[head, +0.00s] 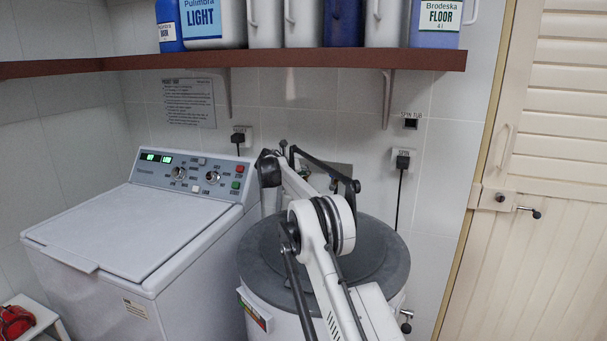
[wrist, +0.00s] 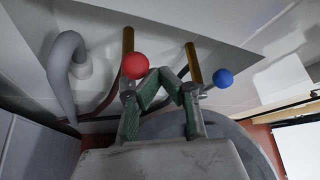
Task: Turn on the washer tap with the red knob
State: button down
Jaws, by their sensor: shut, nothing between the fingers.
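In the wrist view, the red knob (wrist: 136,65) is a round ball on a tap at a brass pipe (wrist: 128,42). My gripper (wrist: 168,74) is shut and empty, with green-padded fingers. Its tips are just right of the red knob, between it and the blue knob (wrist: 223,77) of a second tap. The red knob overlaps the left finger in the picture; I cannot tell whether they touch. In the head view, my arm hides the taps and my fingers near the wall behind the round tub.
The white washer (head: 135,225) stands left of the round tub (head: 385,255) with its grey lid. A brown shelf (head: 300,60) with bottles runs above. A grey hose (wrist: 62,65) curves left of the red knob. A slatted door (head: 545,240) stands at right.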

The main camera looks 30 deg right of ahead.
jog(key=shift+w+a+r+n, duration=0.2)
jog(key=shift+w+a+n, duration=0.05)
jog(key=shift+a+n, duration=0.05)
jog(key=shift+w+a, duration=0.1)
jog(key=shift+a, duration=0.1)
dwell(0.3)
jog(key=s+a+f+b, duration=0.1)
jog(key=s+a+b, duration=0.1)
jog(key=a, duration=0.7)
jog(key=shift+s+f+b, duration=0.15)
jog(key=shift+s+b, duration=0.2)
jog(key=shift+b, duration=0.25)
jog(key=shift+d, duration=0.1)
